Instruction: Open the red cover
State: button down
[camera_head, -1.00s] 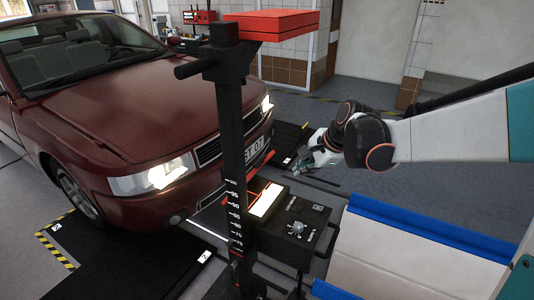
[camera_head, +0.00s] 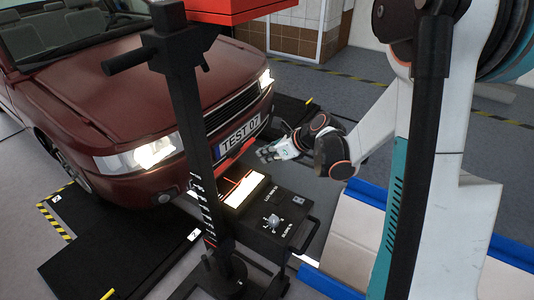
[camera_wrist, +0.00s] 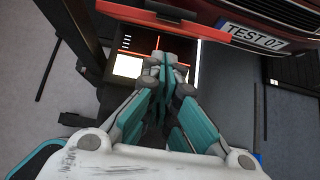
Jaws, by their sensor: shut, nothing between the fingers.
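A red cover (camera_head: 236,156) stands tilted up at the car side of the black tester box (camera_head: 285,205), and the lit screen inside is exposed. In the wrist view the red cover (camera_wrist: 165,20) is a long bar across the top, with the dark interior and lit screen (camera_wrist: 128,66) below it. My gripper (camera_head: 266,153) is to the right of the cover in the head view. In the wrist view my gripper (camera_wrist: 163,60) is shut and empty, its fingertips overlapping the box opening. Whether the fingertips touch the box or cover I cannot tell.
A black post (camera_head: 185,110) with a scale stands left of the box, with a red top piece (camera_head: 225,10). A dark red car (camera_head: 110,100) with plate TEST 07 is close behind. A blue-edged panel (camera_head: 340,235) lies at the right.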

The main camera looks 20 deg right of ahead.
aim_at(226, 163)
jog(key=w+a+f+b, duration=0.2)
jog(key=w+a+f, duration=0.2)
jog(key=w, duration=0.3)
jog(key=shift+a, duration=0.5)
jog(key=shift+r, duration=0.1)
